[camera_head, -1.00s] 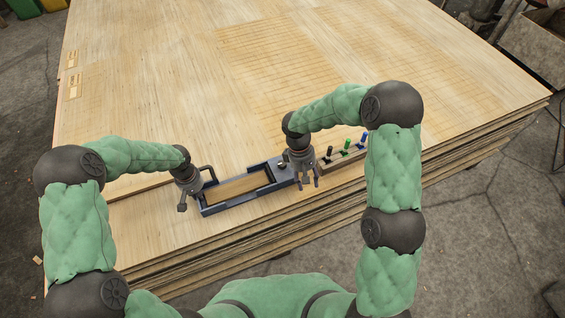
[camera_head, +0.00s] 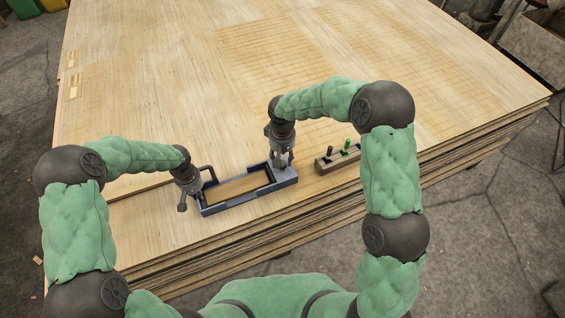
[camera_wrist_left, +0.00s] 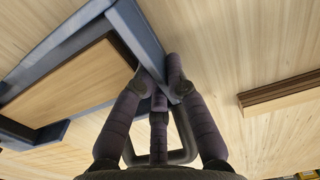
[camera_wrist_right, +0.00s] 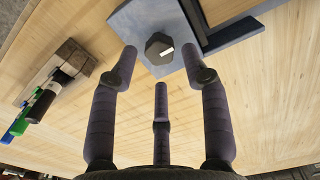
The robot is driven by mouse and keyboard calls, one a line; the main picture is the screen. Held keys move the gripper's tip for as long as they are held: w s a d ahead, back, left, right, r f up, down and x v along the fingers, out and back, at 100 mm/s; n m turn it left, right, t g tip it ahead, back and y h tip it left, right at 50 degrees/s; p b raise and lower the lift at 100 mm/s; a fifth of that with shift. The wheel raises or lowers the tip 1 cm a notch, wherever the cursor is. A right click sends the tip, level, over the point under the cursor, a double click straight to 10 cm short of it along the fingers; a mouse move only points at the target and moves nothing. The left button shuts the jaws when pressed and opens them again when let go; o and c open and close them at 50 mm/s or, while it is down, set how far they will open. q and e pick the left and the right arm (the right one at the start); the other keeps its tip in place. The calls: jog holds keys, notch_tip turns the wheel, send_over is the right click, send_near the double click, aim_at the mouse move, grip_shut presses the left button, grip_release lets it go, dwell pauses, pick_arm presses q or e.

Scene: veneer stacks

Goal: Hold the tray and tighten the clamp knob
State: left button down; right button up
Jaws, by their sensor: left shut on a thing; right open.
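The blue-grey tray (camera_head: 236,206) lies on the veneer stack near its front edge, with a wooden piece (camera_head: 238,188) inside its frame. My left gripper (camera_head: 187,191) is shut on the tray's left end, by the dark handle (camera_head: 209,174); in the left wrist view its fingers (camera_wrist_left: 160,75) close on the tray wall. The dark clamp knob (camera_wrist_right: 158,47) with a white mark sits on the plate at the tray's right end. My right gripper (camera_wrist_right: 160,68) is open, its fingers spread on either side of the knob and apart from it. In the head view this gripper hides the knob.
A wooden holder (camera_head: 326,164) with black and green handled tools (camera_head: 346,146) stands right of the tray, partly behind my right arm. Small wooden blocks (camera_head: 74,85) lie at the far left. The veneer behind the tray is clear.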

jog(key=shift+f, duration=1.7)
jog(key=c, duration=0.8)
